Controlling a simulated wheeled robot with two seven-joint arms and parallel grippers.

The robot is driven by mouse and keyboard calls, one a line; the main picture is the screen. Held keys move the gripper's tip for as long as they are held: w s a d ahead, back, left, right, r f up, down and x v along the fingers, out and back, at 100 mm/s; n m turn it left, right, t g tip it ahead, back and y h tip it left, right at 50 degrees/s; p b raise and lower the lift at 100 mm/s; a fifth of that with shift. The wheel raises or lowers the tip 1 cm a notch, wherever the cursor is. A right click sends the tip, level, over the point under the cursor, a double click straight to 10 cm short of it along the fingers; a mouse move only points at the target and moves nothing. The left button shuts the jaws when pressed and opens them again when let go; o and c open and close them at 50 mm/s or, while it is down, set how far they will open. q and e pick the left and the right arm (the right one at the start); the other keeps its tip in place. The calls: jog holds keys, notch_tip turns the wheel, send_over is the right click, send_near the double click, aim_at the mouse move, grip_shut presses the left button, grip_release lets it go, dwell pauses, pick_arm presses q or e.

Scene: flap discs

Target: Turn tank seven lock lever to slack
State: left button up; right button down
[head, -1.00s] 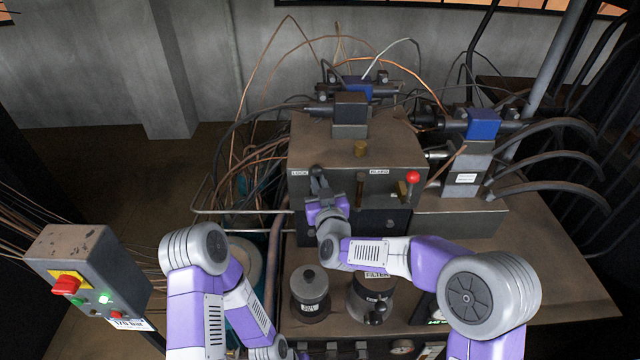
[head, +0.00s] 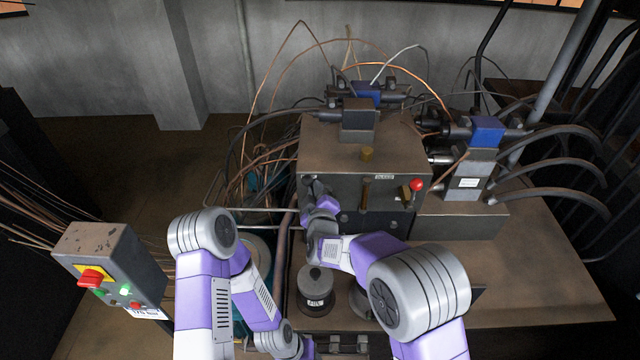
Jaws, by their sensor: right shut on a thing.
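The tank's grey-brown metal control box (head: 345,160) stands on the bench in the middle of the head view. The lock lever is at the left of its front face, under a small label; my right gripper (head: 315,184) covers most of it. That gripper is shut on the lever, with its wrist just below and in front. The lever's exact angle is hidden by the fingers. My left arm reaches down at the lower left, and its gripper is not visible.
A brass-coloured lever (head: 365,192) and a red-knobbed lever (head: 416,186) are to the right on the same face. A switch box (head: 110,262) with a red knob is at left. Hoses crowd the right.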

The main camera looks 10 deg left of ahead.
jog(key=shift+s+a+r+n+p, duration=0.15)
jog(key=shift+a+r+n+p, duration=0.1)
jog(key=shift+a+n+p, duration=0.7)
jog(key=shift+d+f+n, duration=0.1)
jog(key=shift+d+n, duration=0.1)
jog(key=shift+n, duration=0.05)
jog(key=c, duration=1.1)
grip_release()
jog(key=shift+c, duration=0.2)
jog(key=shift+o, duration=1.1)
jog(key=shift+a+f, duration=0.15)
jog(key=v, duration=0.7)
jog(key=shift+s, duration=0.3)
jog(key=shift+h, duration=0.3)
